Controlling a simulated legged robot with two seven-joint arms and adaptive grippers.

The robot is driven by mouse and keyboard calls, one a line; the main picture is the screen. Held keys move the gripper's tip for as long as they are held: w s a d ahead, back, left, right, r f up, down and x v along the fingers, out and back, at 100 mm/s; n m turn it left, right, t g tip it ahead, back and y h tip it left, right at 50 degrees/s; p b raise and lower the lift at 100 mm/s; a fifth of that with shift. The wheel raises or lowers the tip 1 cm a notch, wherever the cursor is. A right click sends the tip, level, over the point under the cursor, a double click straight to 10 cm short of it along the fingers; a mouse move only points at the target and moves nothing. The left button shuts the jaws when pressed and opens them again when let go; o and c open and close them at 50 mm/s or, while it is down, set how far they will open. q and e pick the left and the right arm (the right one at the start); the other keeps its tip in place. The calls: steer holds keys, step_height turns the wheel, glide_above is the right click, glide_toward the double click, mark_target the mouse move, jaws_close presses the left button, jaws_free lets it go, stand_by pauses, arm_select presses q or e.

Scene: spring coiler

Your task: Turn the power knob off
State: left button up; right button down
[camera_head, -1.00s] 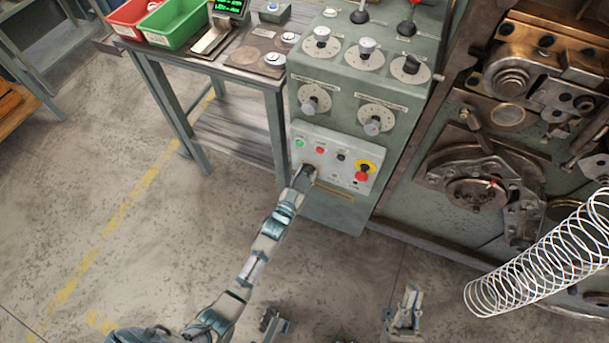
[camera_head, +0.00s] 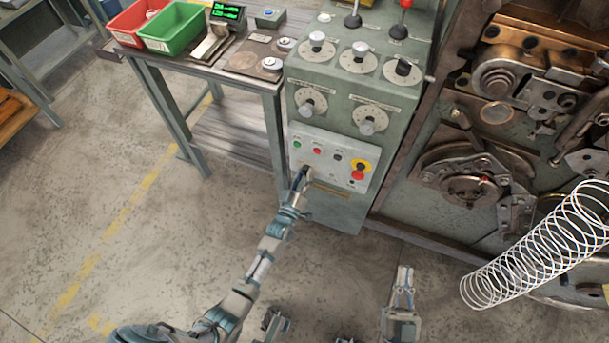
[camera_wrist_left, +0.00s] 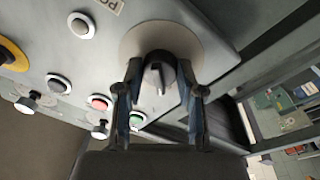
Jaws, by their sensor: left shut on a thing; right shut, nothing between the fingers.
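The power knob (camera_wrist_left: 158,72) is a dark rotary knob with a light pointer line, on a round light plate on the control panel. In the left wrist view my left gripper (camera_wrist_left: 160,95) has a finger on each side of it and is shut on it. In the head view my left gripper (camera_head: 303,175) reaches the lower left of the panel (camera_head: 326,178) and hides most of the knob. My right gripper (camera_head: 404,275) is shut and empty, low in the picture and away from the panel.
Green (camera_head: 297,144) and red (camera_head: 317,151) buttons and a yellow-ringed red stop button (camera_head: 359,172) sit close to the knob. A side table (camera_head: 200,70) with bins stands left. A large wire spring (camera_head: 540,250) is at the right. The floor in front is clear.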

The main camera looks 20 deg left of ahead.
arm_select(q)
steer(key=shift+f, duration=0.1)
stand_by(0.3)
steer(key=o, duration=1.1)
steer(key=shift+a, duration=0.1)
steer(key=shift+o, duration=0.2)
steer(key=shift+s, duration=0.1)
steer(key=s+f, duration=0.1)
steer(key=s, duration=1)
steer(key=shift+s+a+f, duration=0.2)
steer(key=shift+s+f, duration=0.05)
steer(key=shift+s, duration=0.1)
